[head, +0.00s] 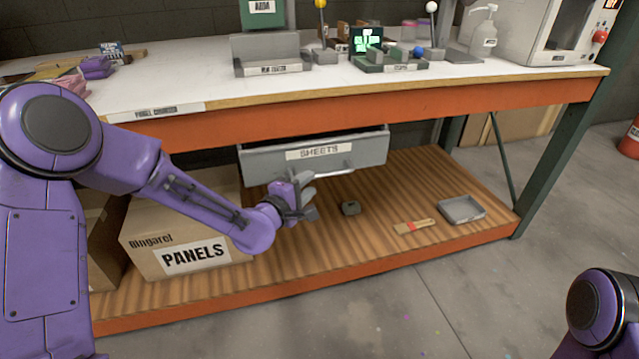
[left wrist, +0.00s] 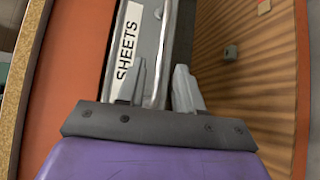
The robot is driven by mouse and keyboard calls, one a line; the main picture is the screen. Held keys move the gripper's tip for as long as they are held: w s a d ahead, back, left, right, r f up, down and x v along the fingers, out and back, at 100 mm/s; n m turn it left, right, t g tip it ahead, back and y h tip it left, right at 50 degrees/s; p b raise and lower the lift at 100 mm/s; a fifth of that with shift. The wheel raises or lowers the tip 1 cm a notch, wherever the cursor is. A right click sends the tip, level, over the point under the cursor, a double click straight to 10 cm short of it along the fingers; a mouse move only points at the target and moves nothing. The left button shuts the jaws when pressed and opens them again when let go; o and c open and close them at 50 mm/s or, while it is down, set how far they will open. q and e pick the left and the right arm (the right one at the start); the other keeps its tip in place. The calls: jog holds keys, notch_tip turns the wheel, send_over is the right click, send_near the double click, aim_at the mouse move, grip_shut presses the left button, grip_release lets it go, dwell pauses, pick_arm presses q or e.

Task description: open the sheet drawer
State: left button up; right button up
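The grey sheet drawer (head: 265,165), labelled SHEETS, hangs under the bench top. A dark gap shows above its front in the head view. Its pale bar handle (head: 335,172) runs along the lower front. My left gripper (head: 309,195) is at the handle's left part. In the left wrist view, the drawer label (left wrist: 127,45) appears sideways. The left gripper's fingers (left wrist: 160,88) are apart, with the handle bar (left wrist: 167,45) running between them; contact is not clear. Of my right arm only a purple part shows at the lower right; its gripper is out of view.
The orange bench apron (head: 350,109) is just above the drawer. On the wooden lower shelf (head: 300,260) are a PANELS box (head: 150,240), a small grey block (head: 350,208), a brush (head: 414,226) and a grey tray (head: 475,216). The floor in front is clear.

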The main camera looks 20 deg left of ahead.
aim_at(320, 176)
pick_arm(q)
jog(key=x, duration=0.6)
jog(key=shift+w+d+f+b, duration=0.1)
jog(key=shift+w+b, duration=0.15)
jog(key=shift+b, duration=0.05)
grip_shut()
pick_arm(e)
jog(key=shift+f, duration=0.4)
